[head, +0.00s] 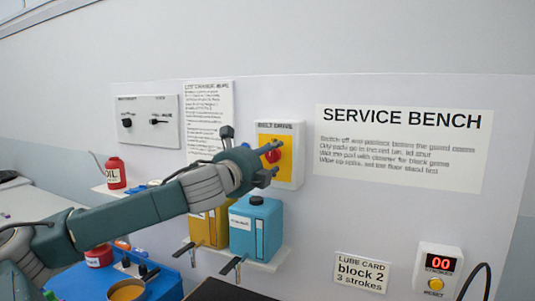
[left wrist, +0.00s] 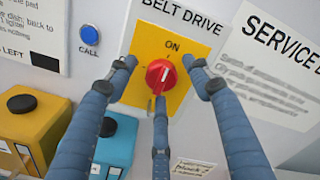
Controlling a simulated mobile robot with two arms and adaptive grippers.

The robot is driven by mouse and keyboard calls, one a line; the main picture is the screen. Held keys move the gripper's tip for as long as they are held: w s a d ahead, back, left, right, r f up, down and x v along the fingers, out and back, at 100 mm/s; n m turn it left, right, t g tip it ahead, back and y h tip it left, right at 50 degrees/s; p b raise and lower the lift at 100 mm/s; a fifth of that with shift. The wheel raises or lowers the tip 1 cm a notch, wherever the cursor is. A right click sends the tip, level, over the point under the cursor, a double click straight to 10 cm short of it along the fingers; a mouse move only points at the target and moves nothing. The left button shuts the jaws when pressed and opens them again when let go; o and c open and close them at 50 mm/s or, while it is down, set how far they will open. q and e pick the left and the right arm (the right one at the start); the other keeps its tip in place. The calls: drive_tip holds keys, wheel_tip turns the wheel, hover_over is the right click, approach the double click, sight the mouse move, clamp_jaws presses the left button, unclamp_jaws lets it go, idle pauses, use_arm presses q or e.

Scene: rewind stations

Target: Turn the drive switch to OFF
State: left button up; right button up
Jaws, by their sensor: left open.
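The drive switch is a red round knob (head: 274,153) on a yellow plate in a white panel (head: 291,176) marked BELT DRIVE, on the wall. In the left wrist view the red knob (left wrist: 160,75) sits under the word ON; no OFF mark shows, and I cannot tell the knob's setting. My left gripper (head: 271,164) is in front of the panel. In the left wrist view its fingers (left wrist: 162,78) are open, spread to the left, right and below the knob. I cannot tell whether they touch it. My right gripper is not in view.
Yellow (head: 202,229) and blue (head: 257,229) containers stand on a shelf below the panel. A white panel with black knobs (head: 148,122) is at left. A blue CALL button (left wrist: 89,35) is left of the switch. A counter box (head: 437,268) is at lower right.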

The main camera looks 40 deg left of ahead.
use_arm(q)
drive_tip(key=c, duration=1.1)
drive_tip(key=shift+r+n, duration=0.1)
drive_tip(key=shift+n, duration=0.2)
drive_tip(key=shift+c, duration=0.2)
drive_tip(key=n+b, duration=0.1)
drive_tip(key=n, duration=0.2)
drive_tip(key=shift+n, duration=0.3)
drive_tip(key=n, duration=0.4)
drive_tip(key=shift+n+b, duration=0.3)
drive_tip(key=shift+b, duration=0.1)
drive_tip(key=n, duration=0.5)
drive_tip(key=shift+b, duration=0.4)
drive_tip(key=shift+f+n, duration=0.2)
drive_tip(key=shift+n, duration=1.1)
drive_tip(key=shift+f, duration=0.2)
